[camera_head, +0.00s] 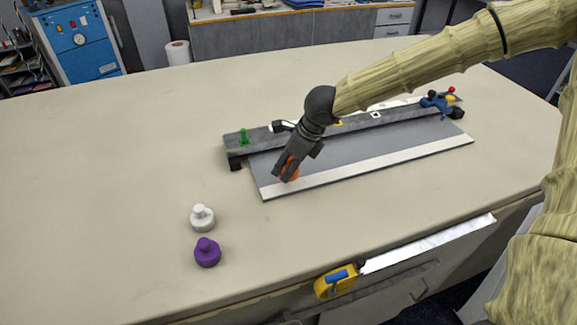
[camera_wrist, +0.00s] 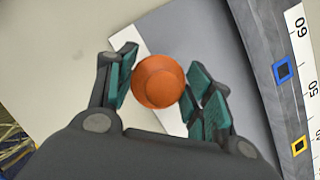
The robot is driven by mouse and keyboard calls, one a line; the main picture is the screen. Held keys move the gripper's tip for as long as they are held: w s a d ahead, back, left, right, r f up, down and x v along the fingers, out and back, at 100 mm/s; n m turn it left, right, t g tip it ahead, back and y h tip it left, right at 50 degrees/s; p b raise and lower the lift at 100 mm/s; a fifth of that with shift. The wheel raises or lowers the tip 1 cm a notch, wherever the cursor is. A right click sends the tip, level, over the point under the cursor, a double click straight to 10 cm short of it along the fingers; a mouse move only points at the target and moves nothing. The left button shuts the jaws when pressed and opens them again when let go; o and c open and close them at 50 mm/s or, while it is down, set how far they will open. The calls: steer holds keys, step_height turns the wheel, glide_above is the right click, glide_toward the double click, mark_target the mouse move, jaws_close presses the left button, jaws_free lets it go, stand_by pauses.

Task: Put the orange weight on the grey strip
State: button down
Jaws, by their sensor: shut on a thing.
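The orange weight (camera_head: 290,172) is held between the fingers of my gripper (camera_head: 284,177). In the wrist view the weight (camera_wrist: 159,82) is a round orange piece seen from above, between the green-padded fingertips (camera_wrist: 160,88). It is at the left end of a flat board, where a pale strip (camera_head: 375,168) runs along the front edge beside a wider grey band (camera_head: 365,148). The fingers hide part of the weight in the head view. I cannot tell whether it touches the board.
A white weight (camera_head: 202,218) and a purple weight (camera_head: 207,253) stand to the left on the bare cloth table (camera_head: 110,180). A rail (camera_head: 350,124) with a scale, a green knob (camera_head: 243,136) and a blue clamp (camera_head: 436,101) lies behind the board. A yellow tape measure (camera_head: 336,283) is at the front edge.

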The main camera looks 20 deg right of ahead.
steer(key=shift+w+d, duration=0.25)
steer(key=shift+w, duration=0.6)
steer(key=shift+f+p, duration=0.35)
steer(key=shift+f, duration=1.4)
steer(key=shift+f, duration=0.1)
steer(key=c, duration=0.6)
jaws_free()
steer(key=shift+s, duration=0.1)
steer(key=v, duration=1.2)
